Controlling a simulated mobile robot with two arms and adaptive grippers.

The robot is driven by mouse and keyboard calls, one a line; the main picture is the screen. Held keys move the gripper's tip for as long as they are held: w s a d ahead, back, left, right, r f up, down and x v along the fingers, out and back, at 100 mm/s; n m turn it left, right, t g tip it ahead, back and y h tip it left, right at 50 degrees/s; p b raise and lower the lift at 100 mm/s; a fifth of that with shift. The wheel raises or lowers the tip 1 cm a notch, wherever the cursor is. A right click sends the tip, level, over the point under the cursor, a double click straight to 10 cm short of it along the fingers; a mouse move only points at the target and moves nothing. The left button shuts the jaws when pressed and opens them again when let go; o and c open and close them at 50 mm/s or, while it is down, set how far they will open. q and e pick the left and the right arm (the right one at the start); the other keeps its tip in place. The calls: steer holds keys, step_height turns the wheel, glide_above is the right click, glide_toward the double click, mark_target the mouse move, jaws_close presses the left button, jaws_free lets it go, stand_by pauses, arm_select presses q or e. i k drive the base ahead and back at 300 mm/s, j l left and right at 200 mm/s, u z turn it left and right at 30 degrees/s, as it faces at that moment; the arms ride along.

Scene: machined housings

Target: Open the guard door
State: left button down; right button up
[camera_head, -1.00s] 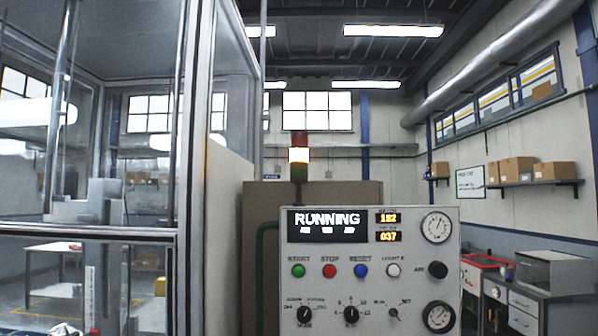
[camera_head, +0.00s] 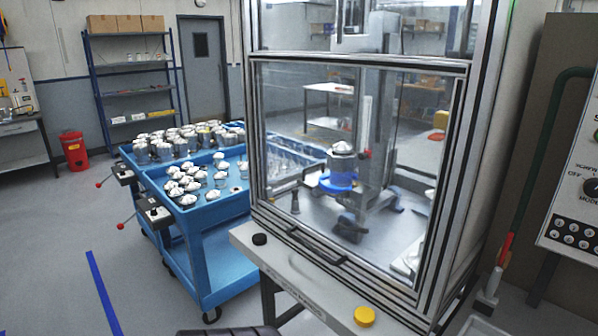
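The guard door (camera_head: 290,110) is a clear panel in a silver and black frame on the front of the machine enclosure. It is down and looks shut. A dark bar handle (camera_head: 316,246) runs along its lower edge. Through the panel I see a metal housing (camera_head: 342,158) on a blue fixture (camera_head: 337,184) inside the machine. Neither of my grippers can be made out in this view. A dark ribbed shape shows at the bottom edge, and I cannot tell what it is.
A ledge below the door carries a black button (camera_head: 260,239) and a yellow button (camera_head: 364,316). Blue carts (camera_head: 215,210) with several housings stand left of the enclosure. The control panel (camera_head: 578,225) is at the right edge. Open floor lies at the left front.

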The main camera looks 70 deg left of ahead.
mark_target(456, 88)
steer(key=u, duration=1.95)
